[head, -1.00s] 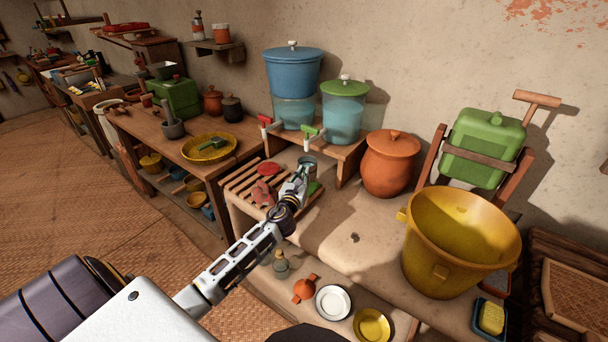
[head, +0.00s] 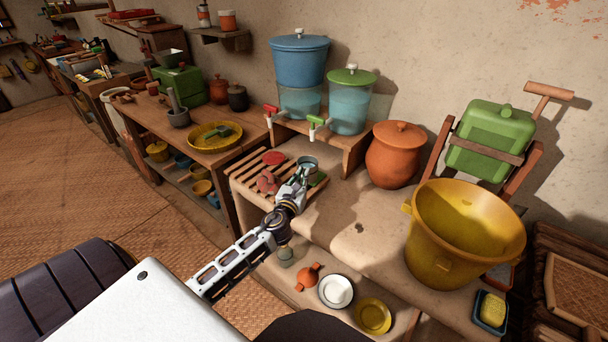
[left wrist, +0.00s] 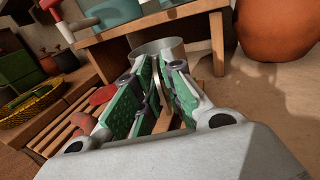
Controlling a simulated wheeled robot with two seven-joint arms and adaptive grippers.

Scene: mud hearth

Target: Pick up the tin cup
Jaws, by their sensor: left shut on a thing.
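The tin cup (head: 308,164) is a small grey metal cup at the far end of my left gripper, by the wooden slatted rack. My left gripper (head: 300,176) reaches in from the left and is shut on the cup's near side. In the left wrist view, the green-padded fingers of the left gripper (left wrist: 160,80) close on the wall of the tin cup (left wrist: 160,48), whose rim shows beyond them. The fingers hide the lower part of the cup. I cannot tell whether the cup touches the rack. My right gripper is not in view.
The slatted rack (head: 250,174) holds a red item (head: 273,158) and a reddish-brown item (head: 266,181). Two water dispensers stand behind on a wooden stand (head: 346,150). An orange clay pot (head: 394,155) and a large yellow bucket (head: 458,240) stand to the right. The ledge between has free room.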

